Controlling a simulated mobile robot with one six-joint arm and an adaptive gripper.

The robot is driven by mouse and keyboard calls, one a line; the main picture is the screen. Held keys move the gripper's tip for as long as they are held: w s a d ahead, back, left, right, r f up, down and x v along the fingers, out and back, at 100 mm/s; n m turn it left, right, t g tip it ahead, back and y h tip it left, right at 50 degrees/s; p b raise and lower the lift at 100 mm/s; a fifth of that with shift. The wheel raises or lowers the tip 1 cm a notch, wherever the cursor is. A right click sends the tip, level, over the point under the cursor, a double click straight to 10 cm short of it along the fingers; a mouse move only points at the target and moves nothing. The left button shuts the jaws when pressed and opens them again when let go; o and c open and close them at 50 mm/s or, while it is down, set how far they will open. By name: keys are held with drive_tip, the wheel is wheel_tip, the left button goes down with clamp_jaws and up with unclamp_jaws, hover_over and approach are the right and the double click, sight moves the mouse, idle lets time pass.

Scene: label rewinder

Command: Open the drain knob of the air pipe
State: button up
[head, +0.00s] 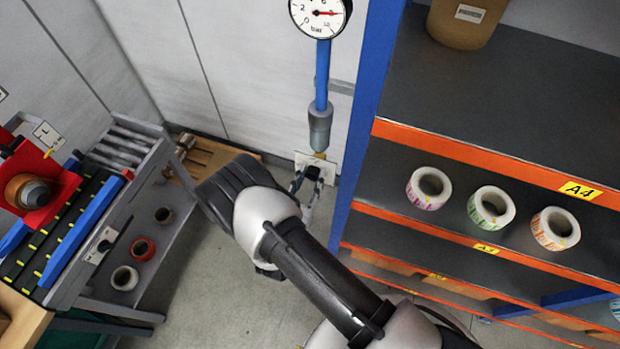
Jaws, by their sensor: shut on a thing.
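A blue air pipe (322,75) runs down the wall from a round pressure gauge (320,14), whose red needle points to the right. A grey cylindrical bowl (320,128) hangs at the pipe's lower end. A small brass-coloured drain knob (320,154) shows just under the bowl. My gripper (314,176) is directly below the bowl, shut on the drain knob, with its fingers seen small and partly hidden behind my arm. The exact contact of the fingers on the knob is hard to make out.
A blue-and-orange shelf (480,155) with label rolls (490,207) stands close on the right. The rewinder machine (40,190) and its grey cart (130,230) stand on the left. A wooden pallet (205,155) lies by the wall. Bare floor lies between.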

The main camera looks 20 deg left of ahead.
drive_tip(key=shift+m+b, duration=0.3)
drive_tip(key=shift+m, duration=0.1)
drive_tip(key=m+b, duration=0.2)
drive_tip(key=m, duration=0.2)
drive_tip(key=m+b, duration=0.3)
drive_tip(key=m, duration=0.1)
drive_tip(key=shift+d+f, duration=0.15)
drive_tip(key=shift+f, duration=0.05)
drive_tip(key=m+b, duration=0.4)
drive_tip(key=m, duration=0.1)
drive_tip(key=shift+f+m+b, duration=0.1)
drive_tip(key=shift+m+b, duration=0.2)
drive_tip(key=shift+b, duration=0.1)
drive_tip(key=m+b, duration=0.3)
drive_tip(key=shift+m, duration=0.4)
drive_tip(key=o, duration=1.1)
drive_tip(key=shift+c, duration=0.2)
